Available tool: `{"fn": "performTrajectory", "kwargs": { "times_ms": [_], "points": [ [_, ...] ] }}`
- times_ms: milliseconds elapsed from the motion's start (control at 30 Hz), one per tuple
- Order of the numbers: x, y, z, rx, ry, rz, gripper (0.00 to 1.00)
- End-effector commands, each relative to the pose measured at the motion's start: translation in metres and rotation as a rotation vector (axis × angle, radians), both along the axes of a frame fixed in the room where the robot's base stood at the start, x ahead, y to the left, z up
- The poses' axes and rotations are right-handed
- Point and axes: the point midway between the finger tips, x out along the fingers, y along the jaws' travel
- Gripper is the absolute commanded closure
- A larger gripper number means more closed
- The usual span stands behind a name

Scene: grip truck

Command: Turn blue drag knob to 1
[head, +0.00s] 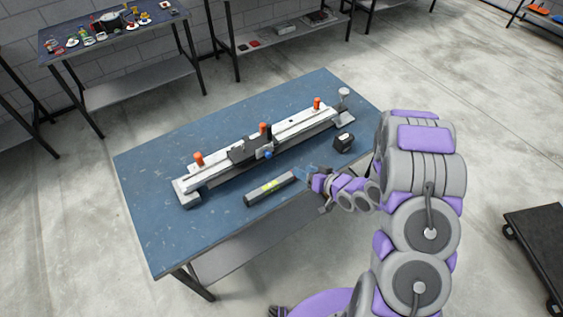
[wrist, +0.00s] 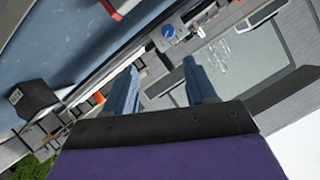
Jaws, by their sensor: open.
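The blue drag knob (head: 268,154) is a small round knob on the near side of the black carriage (head: 243,151). The carriage sits about midway along a long pale rail (head: 300,122) on the blue table. My gripper (head: 304,173) is in front of the rail, right of and nearer than the knob, and apart from it. In the wrist view its two blue fingers (wrist: 160,68) are spread with nothing between them. A blue round shape (wrist: 168,31) shows beyond the table edge there; I cannot tell what it is. Any number marks are too small to read.
Orange knobs (head: 198,158) stand along the rail. A dark bar with yellow-green marks (head: 262,194) lies near my gripper. A black block (head: 344,143) sits to the right. The left part of the blue table (head: 150,190) is clear.

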Motion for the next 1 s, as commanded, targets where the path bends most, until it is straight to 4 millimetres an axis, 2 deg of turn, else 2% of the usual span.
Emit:
{"fn": "performTrajectory", "kwargs": {
  "times_ms": [167,367,1000],
  "points": [
    [-0.005,0.008,0.000,0.082,-0.009,0.011,0.44],
    [0.005,0.021,-0.006,0.085,-0.011,0.016,0.44],
    [0.084,0.101,-0.045,0.086,-0.013,0.014,0.44]
  ]
}}
